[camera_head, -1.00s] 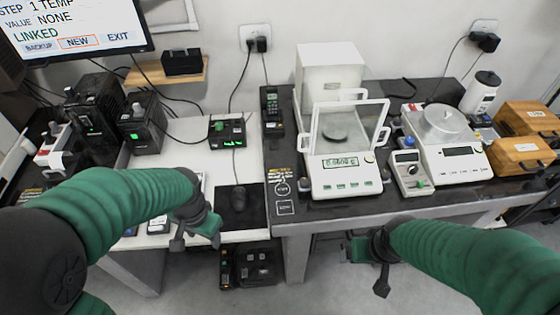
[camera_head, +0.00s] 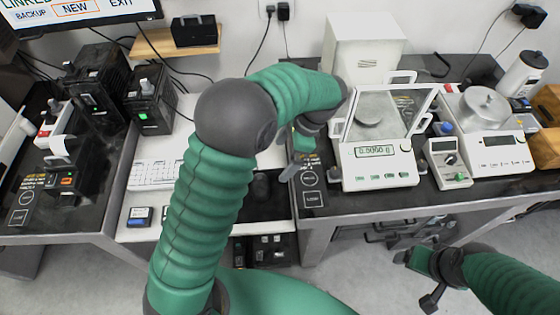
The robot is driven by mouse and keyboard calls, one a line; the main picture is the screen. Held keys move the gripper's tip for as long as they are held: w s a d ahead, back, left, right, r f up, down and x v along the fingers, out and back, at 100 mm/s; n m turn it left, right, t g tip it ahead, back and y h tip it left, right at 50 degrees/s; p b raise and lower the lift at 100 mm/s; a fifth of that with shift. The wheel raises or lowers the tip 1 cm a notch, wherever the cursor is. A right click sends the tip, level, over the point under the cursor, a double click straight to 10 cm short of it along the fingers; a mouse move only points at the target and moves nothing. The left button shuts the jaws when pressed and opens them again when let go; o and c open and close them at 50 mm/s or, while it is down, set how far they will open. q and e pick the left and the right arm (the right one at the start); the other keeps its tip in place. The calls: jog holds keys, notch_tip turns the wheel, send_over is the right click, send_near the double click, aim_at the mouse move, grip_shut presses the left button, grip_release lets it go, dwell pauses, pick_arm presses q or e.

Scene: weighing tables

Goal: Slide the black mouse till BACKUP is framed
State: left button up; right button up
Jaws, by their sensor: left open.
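The monitor (camera_head: 80,8) at the top left shows BACKUP, NEW and EXIT; the orange frame is around NEW, not BACKUP. The black mouse (camera_head: 261,185) sits on a black mat (camera_head: 262,210), partly hidden by my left arm. My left gripper (camera_head: 289,172) is open, with its fingers pointing down just to the right of the mouse, apart from it in the picture. Its height above the mat is hard to tell. My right gripper (camera_head: 416,280) is low in front of the right table, far from the mouse; its jaw opening is unclear.
A balance with a glass shield (camera_head: 375,165) stands right of my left gripper. A small grey-white device (camera_head: 447,163) and a second scale (camera_head: 490,140) are farther right. A white keyboard (camera_head: 155,174) lies left of my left arm.

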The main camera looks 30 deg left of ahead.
pick_arm(q)
send_near(261, 184)
jog(key=b+x, duration=0.2)
jog(key=x, duration=0.7)
jog(key=shift+w+f, duration=0.1)
jog(key=shift+f, duration=0.2)
jog(key=shift+a+f, duration=0.15)
jog(key=shift+f, duration=0.1)
pick_arm(e)
jog(key=shift+w+a+f, duration=0.1)
jog(key=shift+a+f, duration=0.15)
jog(key=shift+f, duration=0.25)
jog(key=shift+a+f, duration=0.2)
jog(key=shift+f, duration=0.3)
pick_arm(q)
jog(key=c, duration=1.2)
